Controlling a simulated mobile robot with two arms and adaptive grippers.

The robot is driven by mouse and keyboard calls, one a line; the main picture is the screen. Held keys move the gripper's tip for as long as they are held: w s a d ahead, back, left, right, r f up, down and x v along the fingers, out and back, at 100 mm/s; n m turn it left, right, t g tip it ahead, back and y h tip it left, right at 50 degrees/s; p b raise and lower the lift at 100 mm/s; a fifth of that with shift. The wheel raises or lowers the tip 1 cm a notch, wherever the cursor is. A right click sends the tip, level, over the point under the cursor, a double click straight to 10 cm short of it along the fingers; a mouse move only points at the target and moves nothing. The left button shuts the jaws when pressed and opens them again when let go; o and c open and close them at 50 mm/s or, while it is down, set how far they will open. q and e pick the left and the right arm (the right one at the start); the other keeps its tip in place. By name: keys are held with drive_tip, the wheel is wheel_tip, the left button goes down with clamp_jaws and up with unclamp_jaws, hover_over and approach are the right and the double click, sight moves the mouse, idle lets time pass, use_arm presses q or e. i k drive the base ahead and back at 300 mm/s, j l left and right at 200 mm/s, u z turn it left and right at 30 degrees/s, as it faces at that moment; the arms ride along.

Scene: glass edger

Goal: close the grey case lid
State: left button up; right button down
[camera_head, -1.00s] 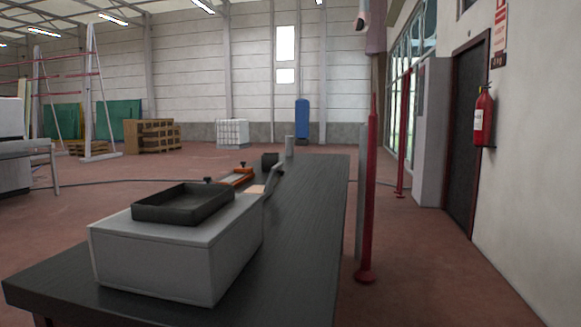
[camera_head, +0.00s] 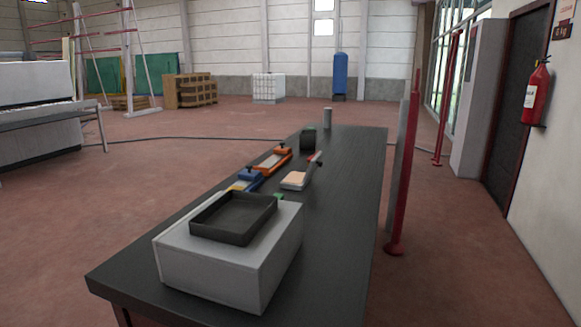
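A light grey box (camera_head: 212,267), which may be the grey case, sits at the near end of the dark table. Its top looks flat, and I cannot make out a separate raised lid. A shallow black tray (camera_head: 236,216) rests on top of it and looks empty. The back of the box is hidden from here. Neither of my grippers is in view.
Beyond the box on the dark table (camera_head: 345,205) are a blue tool (camera_head: 246,180), an orange tool (camera_head: 273,161), a pale block (camera_head: 295,180), a dark roll (camera_head: 308,138) and a grey cylinder (camera_head: 327,118). A red post (camera_head: 405,180) stands right of the table.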

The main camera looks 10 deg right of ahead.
sight(313, 162)
drive_tip(key=i+l+u, duration=0.15)
drive_tip(key=l+u, duration=1.05)
drive_tip(key=l, duration=0.15)
drive_tip(key=i, duration=0.05)
